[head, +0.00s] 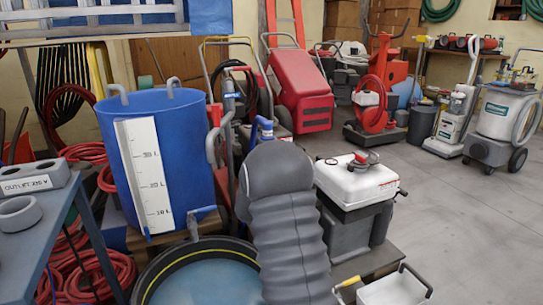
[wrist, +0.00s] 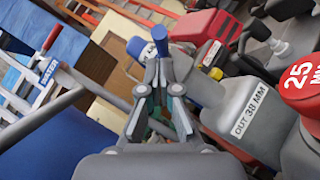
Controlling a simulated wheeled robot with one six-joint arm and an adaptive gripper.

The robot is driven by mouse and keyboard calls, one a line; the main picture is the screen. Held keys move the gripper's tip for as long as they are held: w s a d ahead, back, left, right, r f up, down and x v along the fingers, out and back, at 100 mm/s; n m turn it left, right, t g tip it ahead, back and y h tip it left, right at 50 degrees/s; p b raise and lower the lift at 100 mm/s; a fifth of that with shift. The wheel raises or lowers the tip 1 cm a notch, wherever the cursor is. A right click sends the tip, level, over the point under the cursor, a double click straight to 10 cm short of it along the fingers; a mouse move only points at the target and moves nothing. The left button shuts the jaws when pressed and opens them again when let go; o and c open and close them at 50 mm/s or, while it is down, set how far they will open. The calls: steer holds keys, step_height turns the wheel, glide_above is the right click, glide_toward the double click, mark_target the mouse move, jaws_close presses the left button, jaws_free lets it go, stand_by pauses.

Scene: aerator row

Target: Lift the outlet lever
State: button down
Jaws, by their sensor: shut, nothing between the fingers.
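My gripper (wrist: 158,72) is shut and empty, pointing up the wrist view. A blue-tipped handle (wrist: 160,42) shows just beyond its fingertips, in line with them; I cannot tell whether they touch. In the head view a blue curved handle (head: 263,127) stands right behind my grey ribbed arm, which hides what is below it and my gripper. A grey block marked "OUT 38 MM" (wrist: 252,112) lies right of my gripper in the wrist view. I cannot tell for sure which part is the outlet lever.
A blue barrel (head: 178,150) with a litre scale stands left, above a round tub (head: 165,262) of water. A red cap marked "25 MM" (wrist: 300,82) is at the wrist view's right. A white-topped machine (head: 357,182) stands right of my arm. Open floor (head: 460,225) lies right.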

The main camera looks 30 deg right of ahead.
steer(key=w+a+v, duration=0.1)
steer(key=v, duration=1.1)
steer(key=shift+b, duration=0.4)
